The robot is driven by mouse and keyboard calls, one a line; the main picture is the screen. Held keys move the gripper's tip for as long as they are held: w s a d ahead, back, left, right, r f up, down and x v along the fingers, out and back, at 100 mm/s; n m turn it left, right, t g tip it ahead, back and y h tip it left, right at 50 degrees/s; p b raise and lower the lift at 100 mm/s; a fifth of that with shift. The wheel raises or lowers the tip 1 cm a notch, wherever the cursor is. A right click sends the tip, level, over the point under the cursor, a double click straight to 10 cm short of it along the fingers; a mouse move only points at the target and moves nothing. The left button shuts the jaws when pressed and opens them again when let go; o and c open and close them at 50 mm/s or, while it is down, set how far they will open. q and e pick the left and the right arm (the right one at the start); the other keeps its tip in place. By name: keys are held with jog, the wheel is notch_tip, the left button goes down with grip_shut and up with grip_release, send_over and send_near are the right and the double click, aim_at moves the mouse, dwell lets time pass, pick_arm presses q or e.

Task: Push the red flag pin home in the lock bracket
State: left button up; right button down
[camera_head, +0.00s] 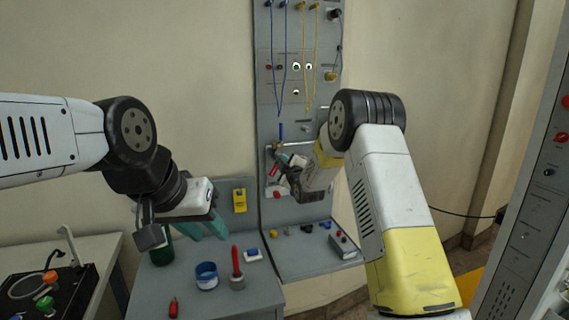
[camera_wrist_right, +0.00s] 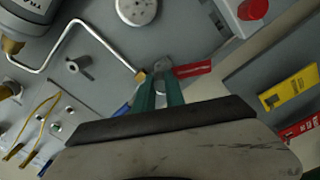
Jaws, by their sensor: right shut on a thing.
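The red flag pin shows as a red tag with pale lettering (camera_wrist_right: 193,69) in the right wrist view, sticking out to the right of the fingertips. My right gripper (camera_wrist_right: 160,84) is shut on the pin, its teal fingers close together at a small grey lock bracket (camera_wrist_right: 161,65) on the panel. The fingers hide the pin's shaft, so I cannot tell how deep it sits. In the head view the red tag (camera_head: 275,170) shows beside my right gripper at the panel. My left gripper (camera_head: 207,230) is open and empty above the table, its teal fingers pointing down.
A bent metal pipe (camera_wrist_right: 88,28) runs beside the bracket. A red knob (camera_wrist_right: 252,9) and yellow tag (camera_wrist_right: 291,90) are at the right. On the grey table, a blue-rimmed cup (camera_head: 207,276) and red upright marker (camera_head: 237,263) stand below my left gripper. Blue and yellow cords hang above.

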jog(key=shift+w+a, duration=0.1)
jog(key=shift+w, duration=0.25)
jog(key=c, duration=1.3)
grip_release()
jog(key=s+d+r+m+g+h, duration=0.1)
jog(key=s+d+r+m+g, duration=0.2)
jog(key=s, duration=0.5)
jog(key=s+d+r+m+h, duration=0.1)
jog(key=s+d+r+m, duration=0.2)
jog(key=s+d, duration=0.35)
jog(key=s+d+r+m+g+h, duration=0.1)
jog(key=s+d+r+m+g, duration=0.15)
jog(key=s, duration=0.75)
jog(key=s+d+m+g, duration=0.1)
jog(key=s+m, duration=0.1)
jog(key=s, duration=0.7)
jog(key=s+d+f+m+g, duration=0.1)
jog(key=s+m+g, duration=0.1)
jog(key=s, duration=0.7)
jog(key=s+d+f+m+g, duration=0.1)
jog(key=s+d+m+g, duration=0.1)
jog(key=s, duration=0.8)
jog(key=shift+m+g, duration=0.25)
